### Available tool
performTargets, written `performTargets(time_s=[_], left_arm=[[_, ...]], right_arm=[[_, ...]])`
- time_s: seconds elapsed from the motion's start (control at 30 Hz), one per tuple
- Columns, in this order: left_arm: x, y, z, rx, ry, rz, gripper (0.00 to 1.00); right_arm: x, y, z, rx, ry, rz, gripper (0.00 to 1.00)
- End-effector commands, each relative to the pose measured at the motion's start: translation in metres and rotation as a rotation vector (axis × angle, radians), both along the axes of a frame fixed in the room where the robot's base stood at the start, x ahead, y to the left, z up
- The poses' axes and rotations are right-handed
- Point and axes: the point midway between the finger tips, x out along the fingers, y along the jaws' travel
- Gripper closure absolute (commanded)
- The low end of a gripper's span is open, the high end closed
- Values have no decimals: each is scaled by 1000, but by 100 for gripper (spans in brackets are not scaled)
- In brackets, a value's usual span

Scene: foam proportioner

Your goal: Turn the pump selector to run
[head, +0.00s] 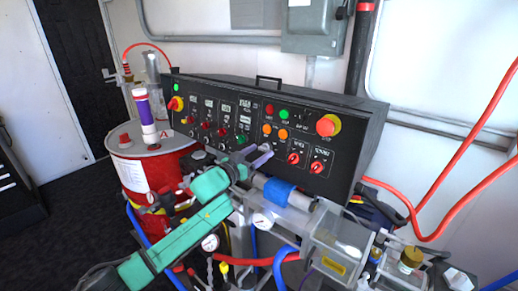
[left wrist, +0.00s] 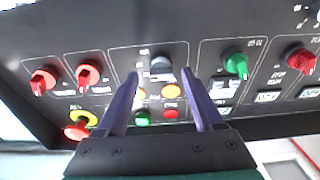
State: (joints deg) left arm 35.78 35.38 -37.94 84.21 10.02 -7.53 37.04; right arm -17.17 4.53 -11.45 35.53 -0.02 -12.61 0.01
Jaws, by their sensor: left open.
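The black control panel (head: 345,120) faces me with rows of knobs and buttons; its lettering is too small to read, so I cannot confirm which knob is the pump selector. In the left wrist view, a dark grey knob (left wrist: 161,66) sits between and just beyond the two purple fingertips of my left gripper (left wrist: 160,78). The fingers are apart and nothing is between them but the view of the panel. In the head view my left gripper (head: 262,157) is close before the panel's lower middle, hiding that knob. The knob's pointer direction is unclear.
Red knobs (left wrist: 87,75) lie left of the fingers and a green knob (left wrist: 236,64) right. A red-yellow emergency button (head: 328,125) is on the panel's right. A red drum (head: 130,175) stands left; pipes, gauges and a clear box (head: 340,250) crowd below the panel.

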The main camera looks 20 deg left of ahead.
Motion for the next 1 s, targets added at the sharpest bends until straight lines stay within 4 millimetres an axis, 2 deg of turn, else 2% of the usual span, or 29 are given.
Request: performTargets(time_s=[0.27, 0.33, 0.47, 0.77, 1.0], left_arm=[[4, -2, -1, 1, 1, 0, 31], [4, -2, -1, 1, 1, 0, 50], [4, -2, -1, 1, 1, 0, 100], [4, -2, 0, 18, -7, -3, 100], [5, 0, 1, 108, -43, -20, 100]], right_arm=[[0, 0, 1, 0, 1, 0, 100], [0, 0, 1, 0, 1, -1, 100], [0, 0, 1, 0, 1, -1, 100], [0, 0, 2, 0, 0, 0, 100], [0, 0, 7, 0, 0, 0, 100]])
